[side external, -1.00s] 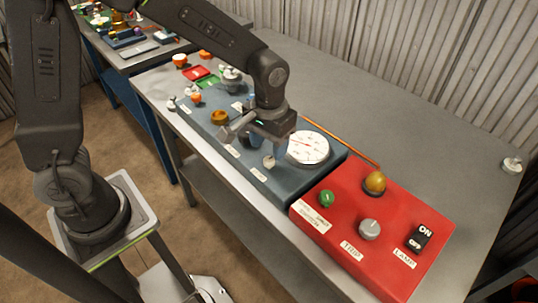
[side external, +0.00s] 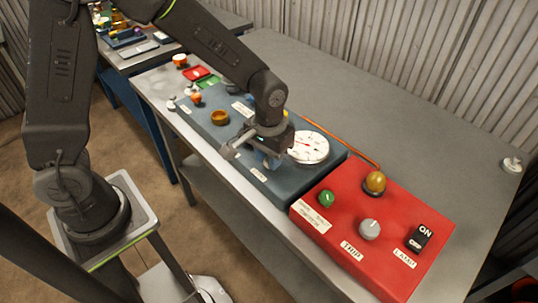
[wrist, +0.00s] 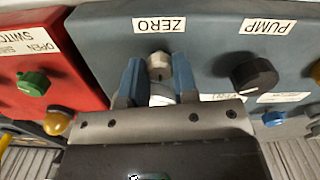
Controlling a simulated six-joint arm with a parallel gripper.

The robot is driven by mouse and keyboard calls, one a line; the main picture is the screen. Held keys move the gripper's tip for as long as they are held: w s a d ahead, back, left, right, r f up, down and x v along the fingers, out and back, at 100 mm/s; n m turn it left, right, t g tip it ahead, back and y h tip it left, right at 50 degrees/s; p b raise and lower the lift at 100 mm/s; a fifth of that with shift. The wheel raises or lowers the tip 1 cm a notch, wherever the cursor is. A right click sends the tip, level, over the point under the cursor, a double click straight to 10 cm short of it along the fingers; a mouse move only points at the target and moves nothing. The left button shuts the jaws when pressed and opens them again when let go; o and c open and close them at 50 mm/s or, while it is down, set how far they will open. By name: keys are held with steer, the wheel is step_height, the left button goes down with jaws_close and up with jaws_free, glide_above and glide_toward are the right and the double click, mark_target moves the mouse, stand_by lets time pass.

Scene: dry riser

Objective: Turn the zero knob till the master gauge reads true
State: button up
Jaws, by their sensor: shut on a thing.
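The zero knob (wrist: 158,62) is a small pale knob on the blue-grey panel, under the ZERO label (wrist: 159,24) in the wrist view. My gripper (wrist: 157,82) has its blue fingers on both sides of the knob and is shut on it. In the side view my gripper (side external: 268,160) is down at the panel and hides the knob. The master gauge (side external: 310,148) is a round white dial with a red needle, just right of my gripper. Its left edge is partly covered, and its reading is too small to tell.
A red box (side external: 372,235) with a green knob (side external: 326,198), grey knob (side external: 369,229), amber lamp (side external: 374,182) and ON/OFF switch (side external: 419,237) adjoins the panel. A black knob (wrist: 254,76) sits by the PUMP label. The grey table (side external: 420,130) behind is mostly clear.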

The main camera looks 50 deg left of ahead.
steer(key=shift+c, duration=1.3)
steer(key=shift+m, duration=0.3)
steer(key=m, duration=0.3)
steer(key=shift+m, duration=2.1)
steer(key=o, duration=0.9)
steer(key=shift+r, duration=0.1)
